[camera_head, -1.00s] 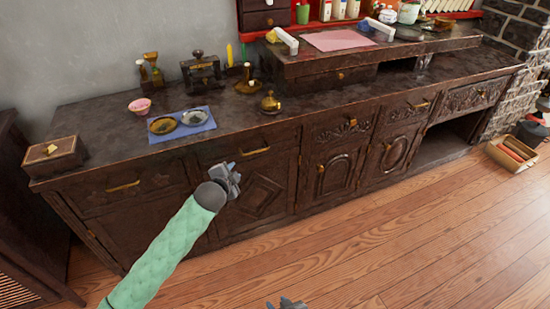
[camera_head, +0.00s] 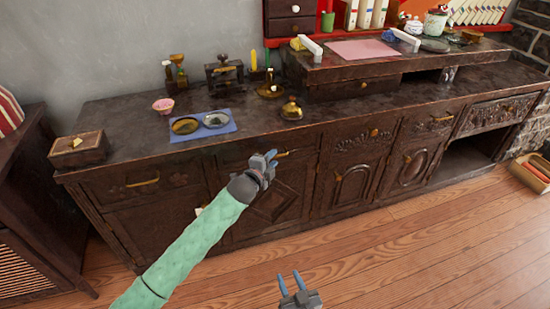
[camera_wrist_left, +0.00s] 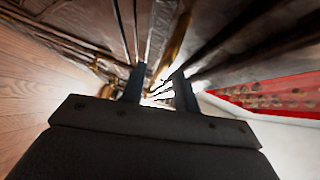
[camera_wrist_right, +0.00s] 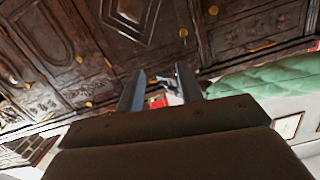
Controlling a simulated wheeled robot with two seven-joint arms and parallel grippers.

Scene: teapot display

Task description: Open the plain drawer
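A plain dark-wood drawer (camera_head: 232,160) is shut in the cabinet front, below the worktop. Its brass bar handle (camera_head: 290,153) shows just right of my left gripper (camera_head: 267,158), which partly covers the drawer front. In the left wrist view, the fingers (camera_wrist_left: 160,85) are apart, and a brass bar handle (camera_wrist_left: 177,40) shows just beyond their tips. Whether the fingers touch it cannot be told. My right gripper (camera_head: 291,282) is open and empty, low in front of the cabinet. Its parted fingers (camera_wrist_right: 162,85) also show in the right wrist view.
Another shut drawer (camera_head: 142,184) with a brass handle is to the left; carved drawers (camera_head: 370,134) are to the right. The worktop holds a blue mat (camera_head: 230,128) with two dishes and a brass pot (camera_head: 291,110).

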